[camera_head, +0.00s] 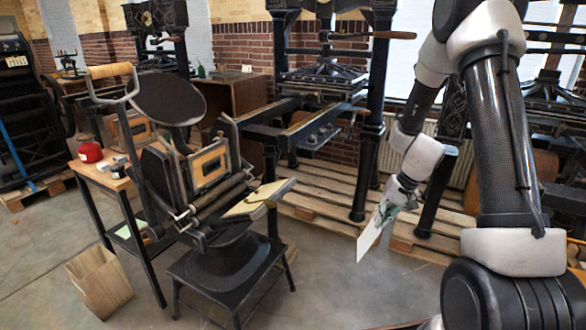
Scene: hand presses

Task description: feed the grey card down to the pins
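My gripper (390,207) is at the right of centre, seen small and partly from behind. It appears closed on one end of a pale grey card (370,236), which hangs tilted down and to the left. The card is in the air, apart from the press. The black hand press (228,245) stands left of centre on a low black stand, with a round ink disc (168,98) and rollers (215,205). A pale board (258,200) sticks out at its right side, with a small yellowish thing on it. The pins are too small to make out.
A side table (102,180) with a red container (90,152) stands left of the press. A large iron press (375,100) stands behind on wooden pallets (330,205). Open floor lies between the card and the hand press.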

